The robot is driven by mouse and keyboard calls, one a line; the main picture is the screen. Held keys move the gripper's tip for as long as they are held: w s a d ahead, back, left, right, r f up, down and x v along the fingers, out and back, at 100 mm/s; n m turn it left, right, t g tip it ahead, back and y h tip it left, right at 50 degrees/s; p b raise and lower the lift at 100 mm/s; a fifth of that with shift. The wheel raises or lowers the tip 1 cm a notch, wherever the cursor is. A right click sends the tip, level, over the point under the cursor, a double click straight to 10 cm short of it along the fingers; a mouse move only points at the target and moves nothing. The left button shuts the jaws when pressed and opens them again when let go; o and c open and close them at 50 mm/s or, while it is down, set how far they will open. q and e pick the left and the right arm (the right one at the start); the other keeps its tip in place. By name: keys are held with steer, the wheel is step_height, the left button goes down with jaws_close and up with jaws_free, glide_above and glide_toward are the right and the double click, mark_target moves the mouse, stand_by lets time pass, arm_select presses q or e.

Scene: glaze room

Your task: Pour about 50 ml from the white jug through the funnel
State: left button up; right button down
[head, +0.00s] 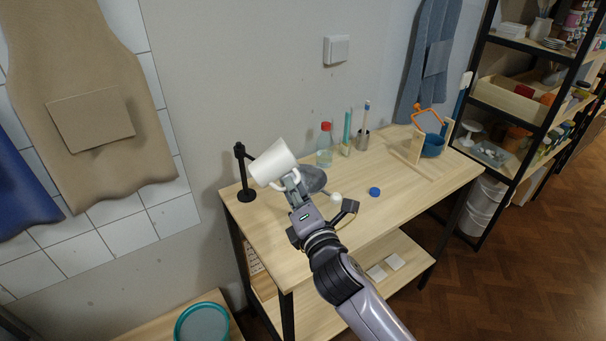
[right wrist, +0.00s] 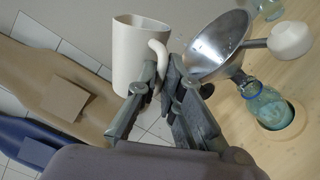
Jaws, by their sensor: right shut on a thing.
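The white jug (head: 272,163) is held in the air above the left part of the table, leaning in the head view. My right gripper (head: 293,184) is shut on the jug's handle (right wrist: 160,62). In the right wrist view the jug (right wrist: 130,58) shows a dark strip of its opening; its contents are hidden. The grey metal funnel (right wrist: 218,42) is beside the jug and apart from it there. Its narrow end is at the neck of a clear bottle with a blue ring (right wrist: 268,108). In the head view the funnel (head: 313,179) is partly behind my gripper. My left gripper is out of view.
A black stand (head: 243,180) is left of the jug. A red-capped bottle (head: 325,146), a metal cup with a brush (head: 362,139) and a blue bowl (head: 432,146) stand farther back. A white round piece (head: 336,197) and a blue cap (head: 374,192) lie nearby. The table's right front is clear.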

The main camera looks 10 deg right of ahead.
mark_target(277, 170)
steer(key=r+n+p, duration=0.1)
steer(key=p, duration=0.1)
steer(key=r+n+p, duration=0.1)
steer(key=n+p, duration=0.1)
steer(key=p, duration=0.1)
steer(key=r+n+p, duration=0.1)
steer(key=n+p, duration=0.1)
steer(key=shift+d+r, duration=0.25)
steer(key=shift+r, duration=0.1)
steer(key=a+n+p, duration=0.1)
steer(key=n+p, duration=0.1)
steer(key=n, duration=0.1)
steer(key=a+n+p, duration=0.1)
steer(key=n+p, duration=0.1)
steer(key=shift+s+a+f, duration=0.2)
steer(key=shift+a+f, duration=0.15)
step_height(277, 170, down, 8)
steer(key=n+b, duration=0.2)
steer(key=b, duration=0.3)
steer(key=shift+a, duration=0.35)
stand_by(0.6)
